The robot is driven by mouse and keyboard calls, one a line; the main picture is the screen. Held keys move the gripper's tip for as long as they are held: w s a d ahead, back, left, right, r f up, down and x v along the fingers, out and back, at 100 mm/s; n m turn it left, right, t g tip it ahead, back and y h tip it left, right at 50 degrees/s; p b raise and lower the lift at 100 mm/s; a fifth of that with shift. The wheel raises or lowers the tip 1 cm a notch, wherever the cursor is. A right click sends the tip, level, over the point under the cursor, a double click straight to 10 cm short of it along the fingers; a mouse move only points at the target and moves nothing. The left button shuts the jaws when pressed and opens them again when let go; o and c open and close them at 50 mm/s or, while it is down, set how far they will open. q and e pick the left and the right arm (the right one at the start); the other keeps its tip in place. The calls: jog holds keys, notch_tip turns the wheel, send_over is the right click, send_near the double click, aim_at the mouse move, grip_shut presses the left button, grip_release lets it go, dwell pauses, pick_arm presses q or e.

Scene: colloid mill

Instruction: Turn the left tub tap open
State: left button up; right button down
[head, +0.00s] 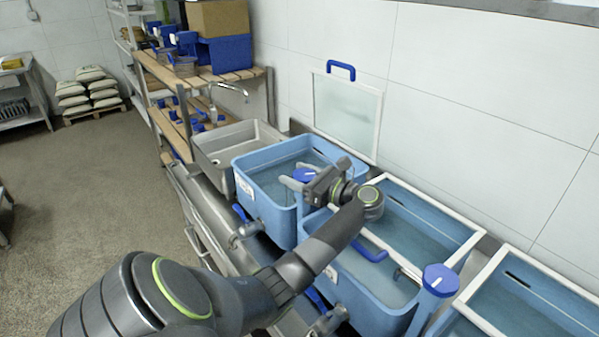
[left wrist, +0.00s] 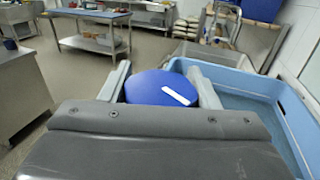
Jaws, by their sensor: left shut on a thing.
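The left tub (head: 262,212) is a light blue basin of water beside the steel sink; its rim and water also show in the left wrist view (left wrist: 262,82). Its tap has a round blue knob (head: 304,174) at the front right corner of the tub. In the left wrist view the knob (left wrist: 150,87) carries a white bar mark, slanting down to the right. My left gripper (head: 296,182) is shut on this knob, one pale finger on each side of it (left wrist: 163,84). My right gripper is not in view.
A middle tub (head: 345,290) with its own blue tap knob (head: 440,279) and another tub (head: 540,300) stand to the right. A clear panel with a blue handle (head: 341,70) leans on the wall. A steel sink (head: 225,140) and shelves stand left; the floor (head: 80,200) is open.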

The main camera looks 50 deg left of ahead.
pick_arm(q)
jog(key=shift+s+n+g+h, duration=0.15)
jog(key=shift+n+g+h, duration=0.65)
jog(key=shift+g, duration=0.9)
jog(key=shift+n, duration=0.4)
jog(key=o, duration=1)
jog(key=shift+d+r+p, duration=0.15)
jog(key=shift+d+p, duration=0.1)
jog(key=shift+p, duration=0.3)
jog(key=shift+p+v, duration=5.8)
jog(key=shift+p, duration=0.05)
